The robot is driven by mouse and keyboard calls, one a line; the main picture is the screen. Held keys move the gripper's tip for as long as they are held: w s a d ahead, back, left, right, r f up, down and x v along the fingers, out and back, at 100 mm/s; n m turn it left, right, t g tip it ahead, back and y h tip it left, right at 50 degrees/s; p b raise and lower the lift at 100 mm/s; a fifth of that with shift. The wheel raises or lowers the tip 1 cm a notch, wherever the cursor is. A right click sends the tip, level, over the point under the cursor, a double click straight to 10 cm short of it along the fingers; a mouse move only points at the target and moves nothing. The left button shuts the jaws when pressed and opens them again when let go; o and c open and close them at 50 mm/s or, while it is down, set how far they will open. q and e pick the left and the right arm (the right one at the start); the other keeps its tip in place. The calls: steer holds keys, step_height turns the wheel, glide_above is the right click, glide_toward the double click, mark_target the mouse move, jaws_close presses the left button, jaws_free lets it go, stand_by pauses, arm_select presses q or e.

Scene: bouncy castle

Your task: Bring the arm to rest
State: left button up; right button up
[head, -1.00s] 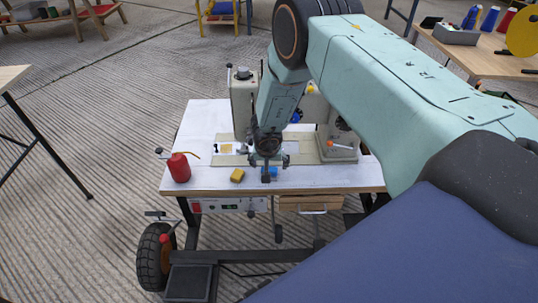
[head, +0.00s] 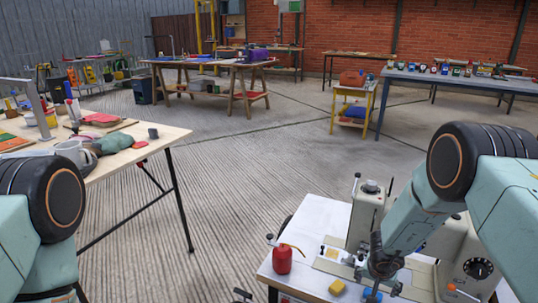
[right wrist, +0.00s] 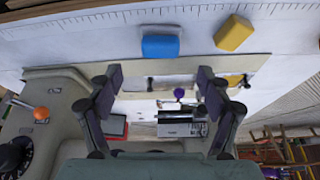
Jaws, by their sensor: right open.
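My right gripper (head: 380,272) hangs over the white sewing-machine table (head: 312,222), close to the machine's base plate. In the right wrist view my right gripper (right wrist: 159,78) has its two fingers wide apart with nothing held between them. A blue block (right wrist: 160,47) lies on the white top beyond the fingertips, and a yellow block (right wrist: 234,33) lies to its right. In the head view the blue block (head: 372,294) is just below the gripper and the yellow block (head: 337,287) is left of it. My left arm shows at the left edge; its gripper is out of view.
The sewing machine (head: 368,212) stands right beside my right gripper. A red oil can (head: 282,259) stands at the table's left. A wooden table (head: 160,143) with a mug and tools is at the left.

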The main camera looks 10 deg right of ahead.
steer(key=b+x, duration=0.4)
steer(key=x, duration=0.3)
steer(key=shift+f+b, duration=0.35)
steer(key=shift+f, duration=0.05)
steer(key=shift+w+r+p, duration=0.1)
steer(key=shift+r+p, duration=0.65)
steer(key=shift+r, duration=0.25)
steer(key=shift+a+r, duration=0.1)
steer(key=shift+r, duration=0.5)
steer(key=shift+f, duration=0.1)
steer(key=shift+f, duration=0.1)
